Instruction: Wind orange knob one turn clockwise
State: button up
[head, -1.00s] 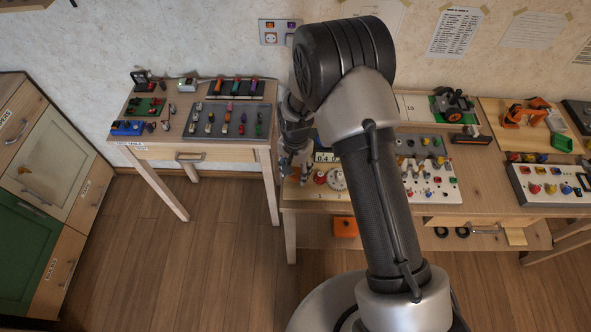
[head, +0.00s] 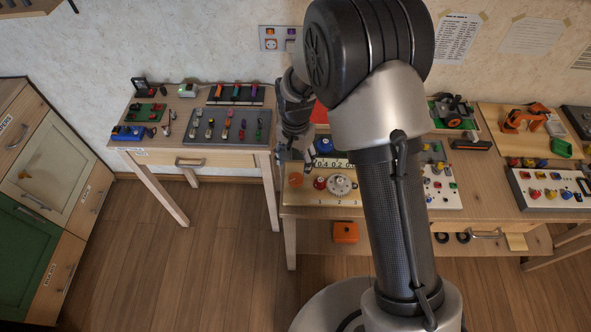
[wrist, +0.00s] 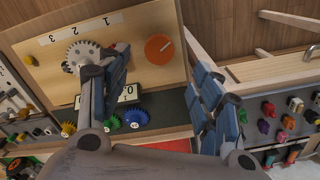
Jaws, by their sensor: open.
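The orange knob (head: 296,180) is at the left end of a wooden panel on the right-hand workbench. In the wrist view the round orange knob (wrist: 157,50) shows whole, with a pale mark near its edge. My gripper (head: 299,153) is just behind the knob in the head view. In the wrist view its two blue-grey padded fingers (wrist: 162,70) are spread apart, one on each side of the knob's line. The jaws are open and empty, and I see no contact with the knob. The left finger partly covers a toothed wheel.
A pale toothed wheel (head: 341,185) and a red knob (head: 320,183) sit right of the orange knob. A side table (head: 150,154) with several knobs stands left, across a narrow gap.

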notch_tip(320, 180, up, 4)
jog(key=shift+f, duration=0.2)
jog(key=n+p, duration=0.5)
jog(key=n, duration=1.3)
send_near(295, 178)
notch_tip(295, 178, down, 9)
jog(key=b, duration=0.4)
jog(key=shift+r+b, duration=0.2)
jog(key=shift+b, duration=0.2)
jog(key=shift+c, duration=0.4)
jog(key=c, duration=1)
